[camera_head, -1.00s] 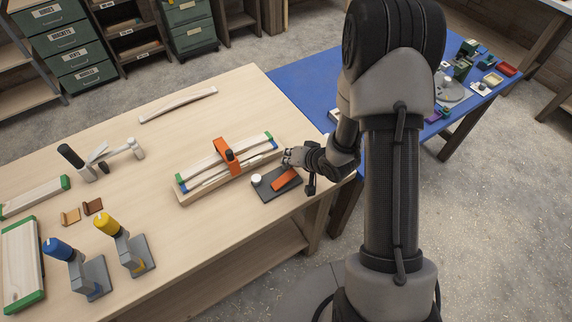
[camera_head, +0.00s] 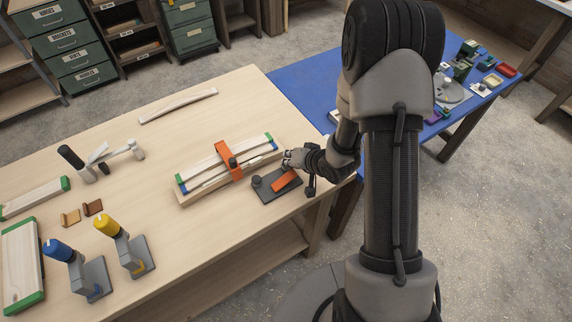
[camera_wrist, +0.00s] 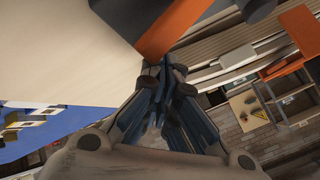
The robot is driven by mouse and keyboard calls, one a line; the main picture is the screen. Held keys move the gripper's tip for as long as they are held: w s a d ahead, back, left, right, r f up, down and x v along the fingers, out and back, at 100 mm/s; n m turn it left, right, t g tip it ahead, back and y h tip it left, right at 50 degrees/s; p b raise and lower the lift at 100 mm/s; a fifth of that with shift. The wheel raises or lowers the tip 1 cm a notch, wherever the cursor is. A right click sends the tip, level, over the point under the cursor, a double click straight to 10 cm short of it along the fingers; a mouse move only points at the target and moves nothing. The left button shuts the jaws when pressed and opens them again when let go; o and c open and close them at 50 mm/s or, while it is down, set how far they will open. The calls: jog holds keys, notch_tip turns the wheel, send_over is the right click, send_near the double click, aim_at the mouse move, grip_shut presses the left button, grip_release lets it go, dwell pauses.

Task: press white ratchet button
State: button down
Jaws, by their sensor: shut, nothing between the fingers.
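The ratchet fixture is a dark grey base plate (camera_head: 268,196) near the right end of the wooden bench, with an orange lever (camera_head: 285,181) on it. A small round button (camera_head: 257,181) stands at the plate's left side and looks dark grey now, not white. My gripper (camera_head: 289,160) is shut and empty, just above and behind the lever; I cannot tell whether it touches the lever. In the wrist view the shut fingers (camera_wrist: 155,85) are beneath the orange lever (camera_wrist: 172,26). A dark rounded part at the top right there may be the button.
An orange clamp (camera_head: 229,161) with a dark knob sits across a long wooden jig (camera_head: 195,190) left of the plate. Blue-topped (camera_head: 62,250) and yellow-topped (camera_head: 108,226) tools stand at front left. The front middle of the bench is clear.

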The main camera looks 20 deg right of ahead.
jog(key=shift+r+p, duration=0.45)
jog(key=shift+r, duration=0.25)
notch_tip(320, 180, up, 5)
jog(key=p, duration=0.4)
dwell(0.8)
